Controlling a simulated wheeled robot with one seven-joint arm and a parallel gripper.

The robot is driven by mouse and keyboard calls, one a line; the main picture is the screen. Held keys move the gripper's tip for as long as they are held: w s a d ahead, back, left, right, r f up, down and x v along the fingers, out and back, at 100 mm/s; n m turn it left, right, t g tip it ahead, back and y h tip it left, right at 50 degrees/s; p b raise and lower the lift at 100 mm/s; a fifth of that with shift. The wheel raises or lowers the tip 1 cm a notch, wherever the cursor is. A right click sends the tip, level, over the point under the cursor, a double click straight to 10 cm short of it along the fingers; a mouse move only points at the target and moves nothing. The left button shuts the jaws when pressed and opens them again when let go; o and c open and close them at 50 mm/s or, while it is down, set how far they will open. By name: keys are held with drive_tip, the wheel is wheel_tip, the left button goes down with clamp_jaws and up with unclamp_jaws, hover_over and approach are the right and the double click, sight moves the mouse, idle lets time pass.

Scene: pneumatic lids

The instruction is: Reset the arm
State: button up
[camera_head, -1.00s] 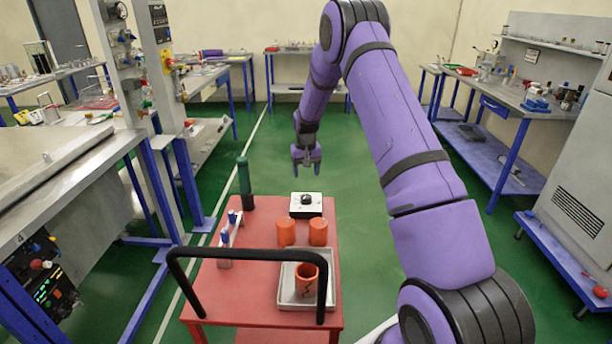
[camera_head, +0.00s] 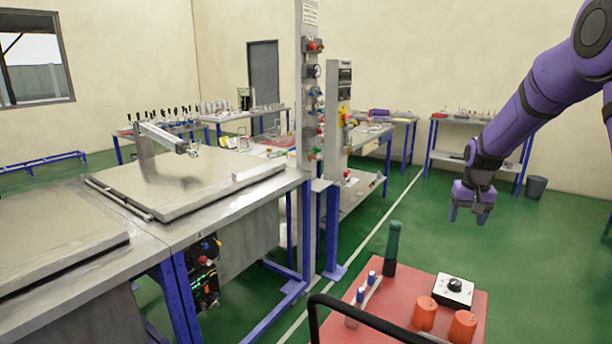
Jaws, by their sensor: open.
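My purple arm comes in from the upper right of the head view. My gripper (camera_head: 468,214) hangs pointing down, open and empty, in the air beyond the red cart (camera_head: 398,292). It touches nothing that I can see. On the cart stand two orange cylinders (camera_head: 425,313), a white box with a black knob (camera_head: 454,290), a dark green bottle-like cylinder (camera_head: 392,248) and a small rack with blue-topped pieces (camera_head: 364,298). The near part of the cart is cut off by the lower frame edge.
A metal workbench (camera_head: 228,196) with blue legs fills the left, with a control panel (camera_head: 204,272) below. A tall grey post (camera_head: 306,90) with buttons stands beside it. Benches line the back wall. Green floor (camera_head: 520,270) is clear right of the cart.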

drive_tip(key=s+a+r+n+t, duration=0.1)
drive_tip(key=s+a+r, duration=0.3)
drive_tip(key=s+r, duration=0.45)
drive_tip(key=s+a+r+t, duration=0.1)
drive_tip(key=s+a+r, duration=0.3)
drive_tip(key=s+r, duration=0.45)
drive_tip(key=s+a+n+t, duration=0.1)
drive_tip(key=s+a, duration=0.1)
drive_tip(key=s, duration=0.9)
drive_tip(key=s+a+r+n+t, duration=0.1)
drive_tip(key=s+a, duration=0.2)
drive_tip(key=s, duration=0.8)
drive_tip(key=shift+s, duration=0.3)
